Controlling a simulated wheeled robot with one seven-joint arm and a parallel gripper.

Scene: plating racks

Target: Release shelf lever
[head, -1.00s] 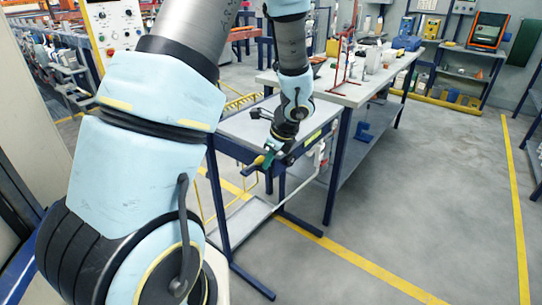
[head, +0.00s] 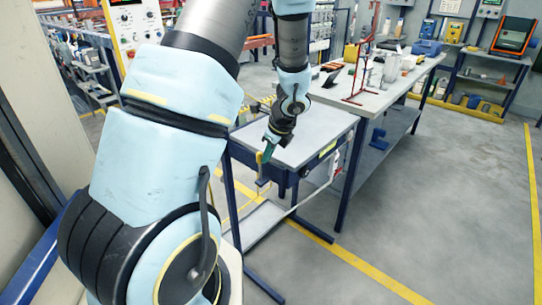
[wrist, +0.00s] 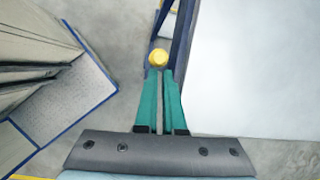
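The shelf lever shows in the wrist view as a round yellow knob (wrist: 158,58) just beyond my fingertips, beside the dark blue frame of the shelf unit. My gripper (wrist: 160,73) has two green fingers lying close together with only a narrow slit between them. The knob sits at the tips, not visibly between them; whether they touch it I cannot tell. In the head view my gripper (head: 266,155) points down at the near left corner of the shelf unit's grey top (head: 310,135), with small yellow and blue parts around it.
A long workbench (head: 400,80) with red stands and containers adjoins the shelf unit at the right. A low shelf plate (head: 258,222) sits beneath the unit. A machine with a control panel (head: 135,22) stands at the left. The floor at the right (head: 430,190) is clear.

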